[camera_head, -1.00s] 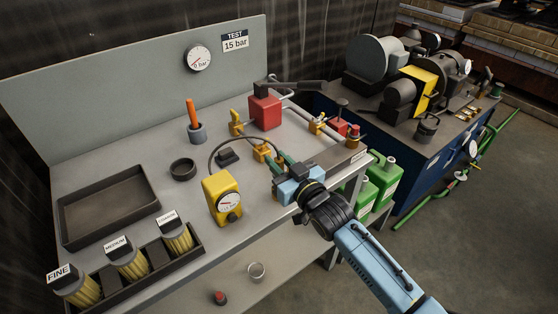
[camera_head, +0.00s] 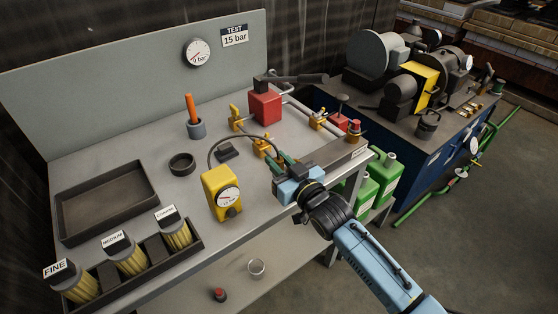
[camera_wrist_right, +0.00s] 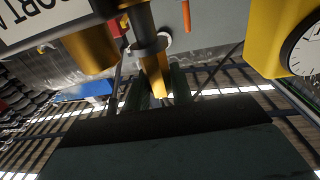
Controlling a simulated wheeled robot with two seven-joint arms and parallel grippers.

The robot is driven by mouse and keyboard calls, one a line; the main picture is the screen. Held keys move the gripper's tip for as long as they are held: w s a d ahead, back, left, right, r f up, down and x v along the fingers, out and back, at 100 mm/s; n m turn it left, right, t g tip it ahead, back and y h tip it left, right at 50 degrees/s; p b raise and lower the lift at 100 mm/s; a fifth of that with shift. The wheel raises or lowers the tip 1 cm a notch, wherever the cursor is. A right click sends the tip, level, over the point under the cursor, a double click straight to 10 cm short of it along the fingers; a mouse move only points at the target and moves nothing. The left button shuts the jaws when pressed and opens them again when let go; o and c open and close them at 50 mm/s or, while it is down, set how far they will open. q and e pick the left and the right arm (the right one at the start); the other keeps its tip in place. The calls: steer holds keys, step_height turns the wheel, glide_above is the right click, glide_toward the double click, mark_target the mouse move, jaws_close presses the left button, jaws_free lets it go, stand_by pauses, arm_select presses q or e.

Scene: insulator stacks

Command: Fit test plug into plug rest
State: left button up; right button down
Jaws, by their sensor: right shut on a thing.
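My right gripper (camera_head: 279,164) is at the front of the bench, just right of the yellow gauge box (camera_head: 220,194). In the right wrist view its fingers are closed on a yellow tapered piece (camera_wrist_right: 156,76), which I take to be the test plug. A dark flanged rod (camera_wrist_right: 147,42) is in line with the plug's far end; I cannot tell whether they join. A yellow fitting (camera_head: 262,148) stands just beyond the gripper, near the end of the black hose (camera_head: 228,140). I cannot clearly identify the plug rest; a small black block (camera_head: 228,150) lies to the left. My left gripper is not in view.
A red block (camera_head: 265,106) with a dark lever stands behind. A black ring (camera_head: 182,164), an orange-handled tool in a cup (camera_head: 196,130) and an empty tray (camera_head: 110,205) are to the left. Green cans (camera_head: 385,176) stand right of the gripper. Bare bench top lies around the ring.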

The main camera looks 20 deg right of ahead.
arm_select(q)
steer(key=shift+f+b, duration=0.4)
arm_select(e)
steer(key=shift+f, duration=0.7)
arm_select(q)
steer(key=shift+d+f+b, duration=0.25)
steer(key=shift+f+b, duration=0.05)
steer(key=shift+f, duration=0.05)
arm_select(e)
steer(key=shift+f, duration=0.5)
steer(key=c, duration=1.1)
jaws_free()
steer(key=shift+r, duration=0.1)
steer(key=shift+c, duration=0.2)
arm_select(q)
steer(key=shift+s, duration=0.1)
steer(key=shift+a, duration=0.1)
arm_select(e)
steer(key=shift+d, duration=0.15)
